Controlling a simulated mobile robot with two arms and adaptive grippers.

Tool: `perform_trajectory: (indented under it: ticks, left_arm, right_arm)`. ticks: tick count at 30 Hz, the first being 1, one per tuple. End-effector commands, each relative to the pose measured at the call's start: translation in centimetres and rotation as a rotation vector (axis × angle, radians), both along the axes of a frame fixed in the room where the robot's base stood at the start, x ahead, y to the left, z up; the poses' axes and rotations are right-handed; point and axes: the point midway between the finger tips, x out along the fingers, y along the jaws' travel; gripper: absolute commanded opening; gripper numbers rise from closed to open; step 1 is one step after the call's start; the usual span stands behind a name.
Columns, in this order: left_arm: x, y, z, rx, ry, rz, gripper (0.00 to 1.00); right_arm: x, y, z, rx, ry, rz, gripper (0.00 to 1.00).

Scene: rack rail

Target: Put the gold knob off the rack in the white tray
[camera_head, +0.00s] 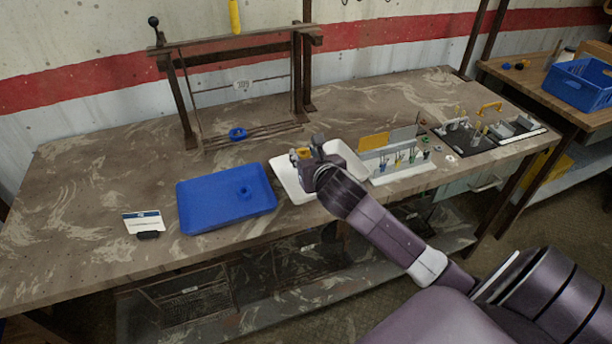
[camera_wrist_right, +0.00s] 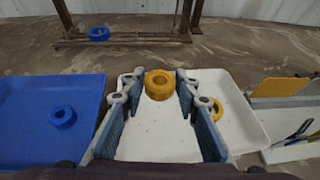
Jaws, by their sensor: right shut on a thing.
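My right gripper (camera_head: 305,157) is shut on a gold knob (camera_head: 302,152) and holds it over the white tray (camera_head: 290,186). In the right wrist view the gold knob (camera_wrist_right: 158,85), ring-shaped, sits between the blue-padded fingertips (camera_wrist_right: 158,88). A second gold ring (camera_wrist_right: 214,108) lies in the white tray (camera_wrist_right: 245,118), partly behind the right finger. The dark rack (camera_head: 184,110) stands at the back left with a black ball on top and a blue ring (camera_head: 237,134) low at its base. My left gripper is not in view.
A blue tray (camera_head: 210,205) with a blue ring (camera_head: 245,192) in it is left of the white tray. A small card stand (camera_head: 143,223) is at the front left. A white holder (camera_head: 400,168) with small tools stands right of my gripper. The table's far left is clear.

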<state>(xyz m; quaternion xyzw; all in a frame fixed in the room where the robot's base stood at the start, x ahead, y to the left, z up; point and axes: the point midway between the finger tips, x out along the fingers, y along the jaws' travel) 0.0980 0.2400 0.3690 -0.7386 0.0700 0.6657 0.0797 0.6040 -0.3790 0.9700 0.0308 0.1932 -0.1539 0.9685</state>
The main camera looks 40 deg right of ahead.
Motion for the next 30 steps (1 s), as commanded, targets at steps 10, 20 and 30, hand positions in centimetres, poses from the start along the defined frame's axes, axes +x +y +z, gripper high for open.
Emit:
perform_trajectory:
  ticks: [10,20,30]
  left_arm:
    - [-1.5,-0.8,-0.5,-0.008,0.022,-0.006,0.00]
    - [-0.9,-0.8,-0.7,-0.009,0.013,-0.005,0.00]
    - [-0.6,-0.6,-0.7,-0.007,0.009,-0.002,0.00]
  right_arm:
    - [0.0,0.0,-4.4,0.001,0.002,-0.001,0.05]
    - [0.0,0.0,-7.4,-0.001,-0.003,0.001,0.05]
    - [0.0,0.0,-7.8,0.000,-0.001,0.000,0.31]
